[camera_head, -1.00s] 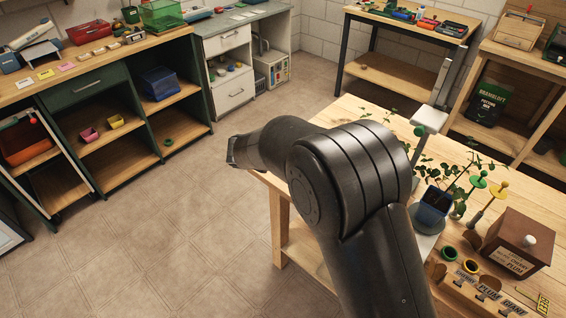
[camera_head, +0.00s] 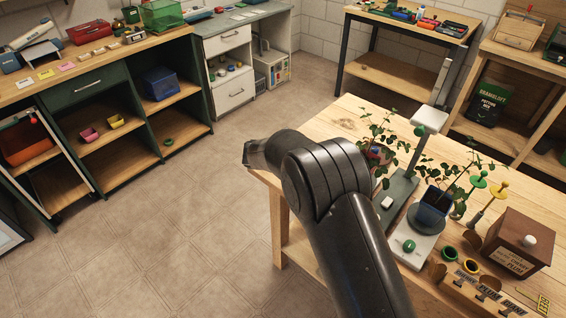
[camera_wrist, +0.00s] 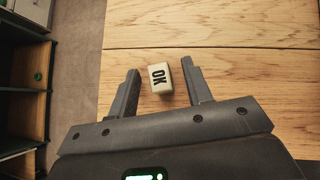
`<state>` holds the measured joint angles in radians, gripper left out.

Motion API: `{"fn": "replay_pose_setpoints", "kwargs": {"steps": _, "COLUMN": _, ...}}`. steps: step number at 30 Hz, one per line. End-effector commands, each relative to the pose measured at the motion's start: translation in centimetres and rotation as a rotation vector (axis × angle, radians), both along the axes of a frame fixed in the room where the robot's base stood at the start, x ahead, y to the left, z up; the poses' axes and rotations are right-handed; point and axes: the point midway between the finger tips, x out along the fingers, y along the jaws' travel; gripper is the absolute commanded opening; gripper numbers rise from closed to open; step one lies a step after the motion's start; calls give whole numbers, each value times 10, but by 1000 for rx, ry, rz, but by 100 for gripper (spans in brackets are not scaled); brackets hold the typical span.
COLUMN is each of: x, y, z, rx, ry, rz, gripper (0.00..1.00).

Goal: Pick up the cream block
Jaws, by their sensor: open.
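A cream block (camera_wrist: 161,78) with "OK" in black on its face sits on the wooden table (camera_wrist: 225,55) in the wrist view. My gripper (camera_wrist: 160,72) is open, with one finger on each side of the block near the tips. A gap shows between the block and each finger. I cannot tell how high the fingertips are above the tabletop. In the head view my arm covers the near left part of the table, and neither the gripper's fingers nor this block can be seen there.
The table's edge and the floor (camera_wrist: 75,55) lie left of the block. Right of my arm stand potted plants, a grey plate with a small white piece (camera_head: 387,202), a white stand with a green knob (camera_head: 409,246), and a brown box (camera_head: 517,243). Bare wood surrounds the block.

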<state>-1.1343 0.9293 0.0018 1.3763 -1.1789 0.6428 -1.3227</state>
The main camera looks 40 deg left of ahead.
Motion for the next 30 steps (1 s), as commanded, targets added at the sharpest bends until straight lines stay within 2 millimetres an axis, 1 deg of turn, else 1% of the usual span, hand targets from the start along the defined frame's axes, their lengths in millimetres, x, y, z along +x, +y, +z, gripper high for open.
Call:
{"fn": "replay_pose_setpoints", "kwargs": {"steps": 8, "x": 2, "y": 0, "z": -2, "rx": 0, "ry": 0, "rz": 0, "gripper": 45}}
{"fn": "replay_pose_setpoints", "kwargs": {"steps": 24, "x": 2, "y": 1, "z": -2, "rx": 0, "ry": 0, "rz": 0, "gripper": 1}}
{"fn": "replay_pose_setpoints", "kwargs": {"steps": 25, "x": 2, "y": 1, "z": -2, "rx": 0, "ry": 0, "rz": 0, "gripper": 0}}
{"fn": "replay_pose_setpoints", "kwargs": {"steps": 30, "x": 2, "y": 1, "z": -2, "rx": 1, "ry": 0, "rz": 1, "gripper": 0}}
